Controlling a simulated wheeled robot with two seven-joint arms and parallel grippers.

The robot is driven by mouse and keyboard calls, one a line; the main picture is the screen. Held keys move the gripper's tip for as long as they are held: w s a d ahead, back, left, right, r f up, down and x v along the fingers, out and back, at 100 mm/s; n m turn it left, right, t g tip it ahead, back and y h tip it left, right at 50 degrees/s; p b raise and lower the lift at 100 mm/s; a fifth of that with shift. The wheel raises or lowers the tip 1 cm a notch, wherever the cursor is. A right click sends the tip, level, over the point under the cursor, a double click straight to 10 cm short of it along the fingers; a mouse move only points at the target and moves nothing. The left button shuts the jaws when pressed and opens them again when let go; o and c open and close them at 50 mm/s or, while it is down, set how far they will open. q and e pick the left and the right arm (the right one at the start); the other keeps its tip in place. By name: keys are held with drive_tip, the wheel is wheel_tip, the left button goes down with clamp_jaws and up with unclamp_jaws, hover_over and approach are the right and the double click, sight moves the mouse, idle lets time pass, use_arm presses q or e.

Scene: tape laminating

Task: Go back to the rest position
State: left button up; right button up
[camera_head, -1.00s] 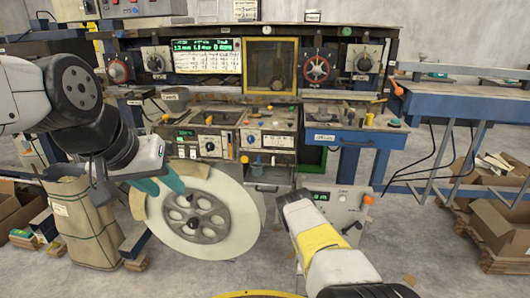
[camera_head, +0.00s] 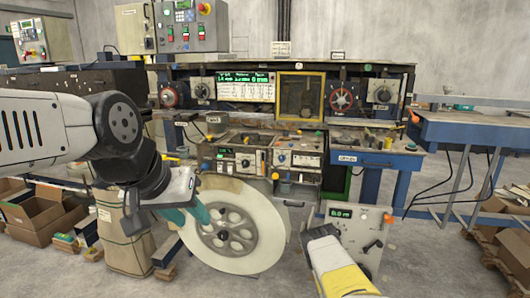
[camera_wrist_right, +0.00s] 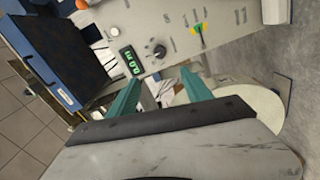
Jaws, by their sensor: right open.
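My left gripper (camera_head: 187,215) shows in the head view with its two teal fingers apart. It is in front of the left part of a large white reel (camera_head: 262,232) with a grey spoked hub; whether it touches the reel I cannot tell. My right arm (camera_head: 338,268), white and yellow, comes in from the bottom of the head view, and its fingers are hidden there. In the right wrist view my right gripper (camera_wrist_right: 160,90) is open, with nothing held between its teal fingers.
A machine bench (camera_head: 340,146) with dials and screens stands behind the reel. A grey control box (camera_head: 342,244) is close to my right arm. A brown paper sack (camera_head: 122,240) stands at left, cardboard boxes (camera_head: 38,222) farther left. A blue table (camera_head: 470,130) is at right.

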drive_tip(key=w+d+r+m+g, duration=0.15)
drive_tip(key=w+r+m, duration=0.3)
drive_tip(key=r, duration=0.45)
drive_tip(key=w+r+m+g, duration=0.25)
drive_tip(key=w+r, duration=0.35)
drive_tip(key=r, duration=0.3)
drive_tip(key=s+a+r+m+g+y, duration=0.1)
drive_tip(key=s+a+r+m, duration=0.15)
drive_tip(key=r, duration=0.65)
drive_tip(key=s+a+r+m+g+y, duration=0.15)
drive_tip(key=a+r, duration=0.25)
drive_tip(key=r, duration=0.5)
drive_tip(key=s+a+r+m+g+y, duration=0.1)
drive_tip(key=s+a+r+y, duration=0.1)
drive_tip(key=s+a+r, duration=0.4)
drive_tip(key=s+a+r+y, duration=0.1)
drive_tip(key=s+r, duration=0.7)
drive_tip(key=s, duration=0.2)
drive_tip(key=s+a+r+g, duration=0.1)
drive_tip(key=s+a, duration=0.1)
drive_tip(key=s, duration=1)
drive_tip(key=s+a+r+g+y, duration=0.1)
drive_tip(key=s+g, duration=0.1)
drive_tip(key=s, duration=1)
drive_tip(key=shift+s+a+r+m, duration=0.25)
drive_tip(key=shift+a+r+m, duration=0.05)
drive_tip(key=shift+a+r, duration=0.1)
